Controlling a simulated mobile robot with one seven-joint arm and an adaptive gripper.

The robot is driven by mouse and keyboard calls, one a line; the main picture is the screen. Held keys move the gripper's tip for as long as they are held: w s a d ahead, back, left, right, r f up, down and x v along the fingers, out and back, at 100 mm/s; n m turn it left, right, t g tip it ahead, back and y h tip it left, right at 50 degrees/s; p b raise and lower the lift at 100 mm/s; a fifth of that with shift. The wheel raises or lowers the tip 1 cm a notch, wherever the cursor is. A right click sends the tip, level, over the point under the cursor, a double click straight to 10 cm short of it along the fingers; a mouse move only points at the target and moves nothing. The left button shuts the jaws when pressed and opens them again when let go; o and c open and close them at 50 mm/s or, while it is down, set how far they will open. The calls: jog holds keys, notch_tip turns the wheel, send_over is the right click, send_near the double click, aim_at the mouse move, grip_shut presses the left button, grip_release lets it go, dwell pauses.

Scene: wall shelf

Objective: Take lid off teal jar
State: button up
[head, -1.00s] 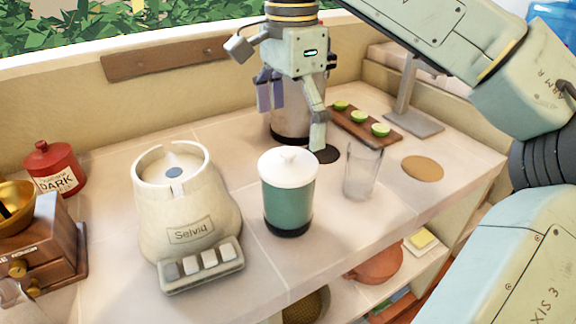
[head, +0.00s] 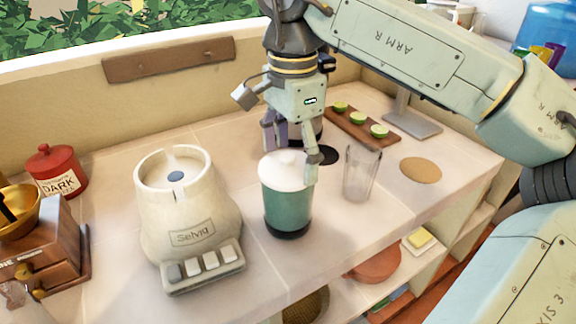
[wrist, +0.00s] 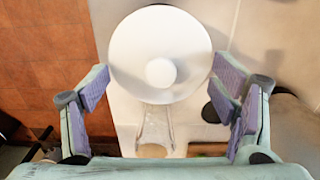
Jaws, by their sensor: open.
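The teal jar (head: 287,208) stands upright on the counter with its white lid (head: 284,168) on top. In the wrist view the round white lid (wrist: 145,40) with its central knob (wrist: 160,72) lies ahead of and between the open fingers. My gripper (head: 292,152) is open and empty. It is at the jar's back side, close above the lid, with one finger in front of the lid's right edge in the head view. In the wrist view my gripper (wrist: 158,95) shows purple-padded fingers spread wide on both sides. Contact with the lid cannot be told.
A clear glass (head: 361,175) stands close right of the jar. A cream blender base (head: 185,215) is to its left. A board with lime halves (head: 358,124) and a metal canister, mostly hidden, lie behind. The counter's front edge is near, with shelves below.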

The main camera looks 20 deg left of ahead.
jog(key=shift+s, duration=0.1)
jog(key=c, duration=0.9)
jog(key=shift+c, duration=0.3)
